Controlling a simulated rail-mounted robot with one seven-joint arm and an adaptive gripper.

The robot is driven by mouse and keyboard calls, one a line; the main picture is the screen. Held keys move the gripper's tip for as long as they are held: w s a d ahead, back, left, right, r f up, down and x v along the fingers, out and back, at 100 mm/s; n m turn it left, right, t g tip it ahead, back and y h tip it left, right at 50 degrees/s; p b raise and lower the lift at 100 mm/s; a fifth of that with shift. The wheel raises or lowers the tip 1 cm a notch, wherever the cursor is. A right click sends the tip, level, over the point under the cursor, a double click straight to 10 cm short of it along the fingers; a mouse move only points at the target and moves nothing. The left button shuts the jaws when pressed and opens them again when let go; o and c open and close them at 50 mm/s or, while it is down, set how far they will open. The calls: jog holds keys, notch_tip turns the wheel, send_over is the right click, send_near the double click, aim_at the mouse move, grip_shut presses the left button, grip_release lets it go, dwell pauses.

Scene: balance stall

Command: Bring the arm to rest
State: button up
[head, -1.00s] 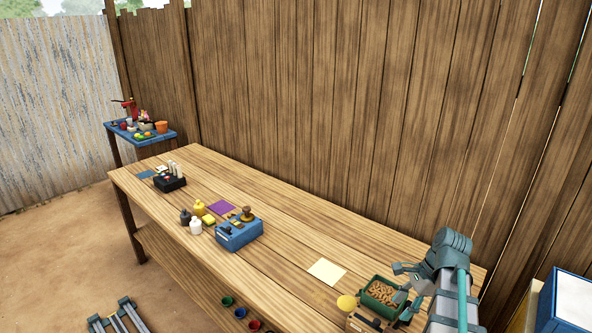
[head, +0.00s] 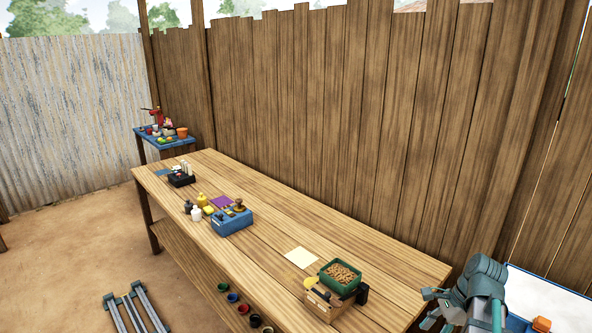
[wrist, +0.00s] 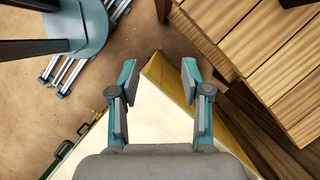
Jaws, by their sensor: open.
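My gripper (wrist: 158,82) is open in the wrist view, with nothing between its fingers. Below it are a pale flat surface with a yellow edge and bare dirt floor. In the head view my arm is at the lower right, off the right end of the wooden table (head: 270,258), and my gripper (head: 428,306) shows partly there, apart from the table's things. A green tray of brown pellets (head: 341,273) sits on a wooden box (head: 322,306) near the table's right end.
A blue box (head: 232,222), small bottles (head: 196,212) and a pale yellow sheet (head: 301,257) lie along the table. A white-topped box (head: 545,300) stands at the right, close to my arm. Metal rails (head: 138,309) lie on the floor at lower left.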

jog(key=s+a+f+n+g, duration=0.1)
jog(key=s+a+f+n, duration=0.25)
jog(key=f, duration=0.55)
jog(key=s+a+f+n+g+h+b, duration=0.1)
jog(key=s+a+f+n+g, duration=0.1)
jog(key=a+f, duration=0.5)
jog(key=s+a+f+n+g, duration=0.1)
jog(key=s+a+f+n, duration=0.15)
jog(key=f, duration=0.85)
jog(key=s+a+f+n+g+h, duration=0.1)
jog(key=s+a+f+n, duration=0.1)
jog(key=s+f+n, duration=0.3)
jog(key=s+a+f+n+g+h+b, duration=0.1)
jog(key=s+f+n, duration=0.4)
jog(key=s+f, duration=0.7)
jog(key=s+a+g+h, duration=0.1)
jog(key=s+a, duration=0.1)
jog(key=s, duration=0.4)
jog(key=shift+f, duration=0.2)
